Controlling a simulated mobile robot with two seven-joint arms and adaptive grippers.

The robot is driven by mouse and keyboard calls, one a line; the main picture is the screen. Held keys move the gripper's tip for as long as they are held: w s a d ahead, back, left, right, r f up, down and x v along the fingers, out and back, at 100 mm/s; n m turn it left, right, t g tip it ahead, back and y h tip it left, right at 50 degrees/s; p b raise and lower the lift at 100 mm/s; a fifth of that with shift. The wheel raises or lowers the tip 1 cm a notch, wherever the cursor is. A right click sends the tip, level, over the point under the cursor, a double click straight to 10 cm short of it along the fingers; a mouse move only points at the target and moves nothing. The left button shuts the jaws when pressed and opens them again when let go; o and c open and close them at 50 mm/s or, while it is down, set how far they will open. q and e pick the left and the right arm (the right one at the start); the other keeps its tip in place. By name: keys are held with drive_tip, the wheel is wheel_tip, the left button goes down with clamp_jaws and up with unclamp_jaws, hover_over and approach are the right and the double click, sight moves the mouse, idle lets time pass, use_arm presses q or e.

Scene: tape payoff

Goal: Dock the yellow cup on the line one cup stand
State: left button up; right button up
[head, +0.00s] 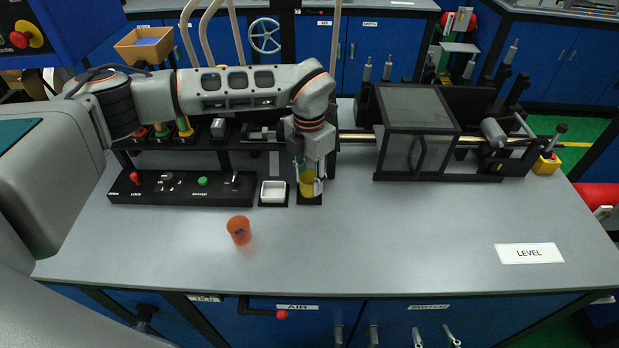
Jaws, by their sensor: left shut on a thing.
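The yellow cup (307,184) is in my left gripper (310,178), whose fingers point down around it. The cup is at a small black stand (311,201) on the table, to the right of a white square dish. The cup looks upright and over the stand. I cannot tell whether its base touches the stand. My left gripper is shut on the cup, and its fingers hide part of it. My right gripper is not in view.
An orange cup (239,230) stands on the grey table (400,240) in front. A white dish (273,192) and a black control panel (180,188) are left of the stand. A box-shaped guard (415,108) is to the right. The front right of the table is clear except for a LEVEL label (529,253).

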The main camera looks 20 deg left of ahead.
use_arm(q)
drive_tip(key=shift+f+b, duration=0.4)
drive_tip(key=shift+f, duration=0.25)
drive_tip(key=o, duration=0.6)
drive_tip(key=shift+o, duration=0.2)
